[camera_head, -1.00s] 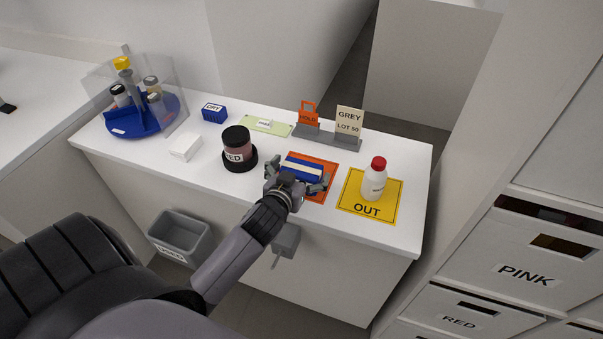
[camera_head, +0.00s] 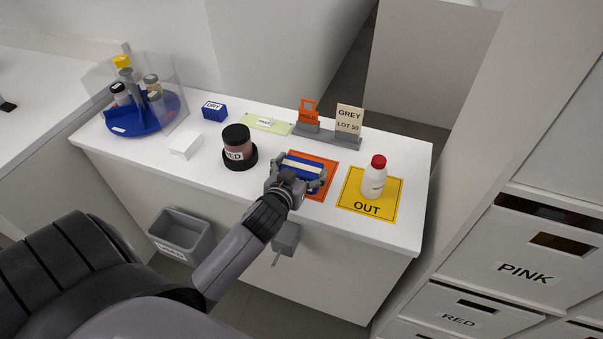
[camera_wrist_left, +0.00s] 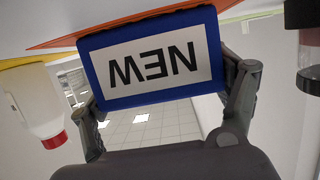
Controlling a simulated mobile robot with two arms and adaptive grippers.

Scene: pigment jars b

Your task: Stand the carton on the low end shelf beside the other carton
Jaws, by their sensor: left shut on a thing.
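The blue carton (camera_head: 303,163) with a white band lies over the orange mat (camera_head: 327,187) on the white counter. In the left wrist view its white label reads NEW, upside down, on the blue carton (camera_wrist_left: 151,62). My left gripper (camera_head: 301,179) is shut on the carton, one finger on each side; both fingers also show in the left wrist view (camera_wrist_left: 165,108). I cannot tell whether the carton is touching the mat. I cannot make out the low end shelf or the other carton. My right gripper is not in view.
A white bottle with a red cap (camera_head: 374,178) stands on the yellow OUT mat (camera_head: 351,205), right of the carton. A dark-lidded RED jar (camera_head: 238,143) stands to the left. Sign holders (camera_head: 340,137) are behind. A grey bin (camera_head: 181,237) is below; drawers (camera_head: 520,262) are at right.

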